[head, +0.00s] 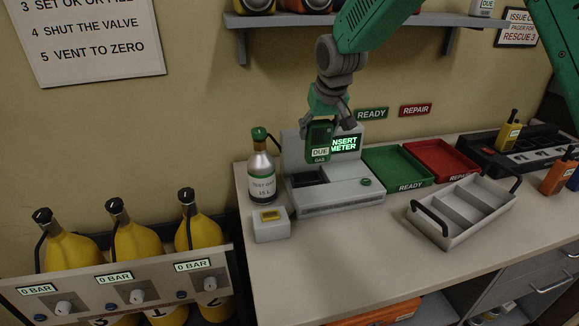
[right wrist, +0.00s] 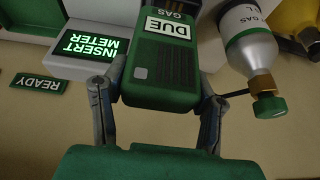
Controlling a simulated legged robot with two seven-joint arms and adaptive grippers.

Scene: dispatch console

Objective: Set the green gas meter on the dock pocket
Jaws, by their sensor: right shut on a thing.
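The green gas meter (head: 320,140) has a "DUE" label and is held upright in the air in front of the dock's screen. My right gripper (head: 331,115) is shut on it, with a finger on each side. In the right wrist view the meter (right wrist: 163,60) sits between the two fingers (right wrist: 160,105). The dock (head: 340,197) is a light grey unit with a green "INSERT METER" screen (head: 345,144). Its dark pocket (head: 308,178) lies below the meter, with a gap between them. My left gripper is not in view.
A test gas bottle (head: 262,175) and a small grey box (head: 271,224) stand left of the dock. A green tray (head: 398,166), a red tray (head: 440,158) and a grey divided carrier (head: 462,208) are to its right. The front of the counter is clear.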

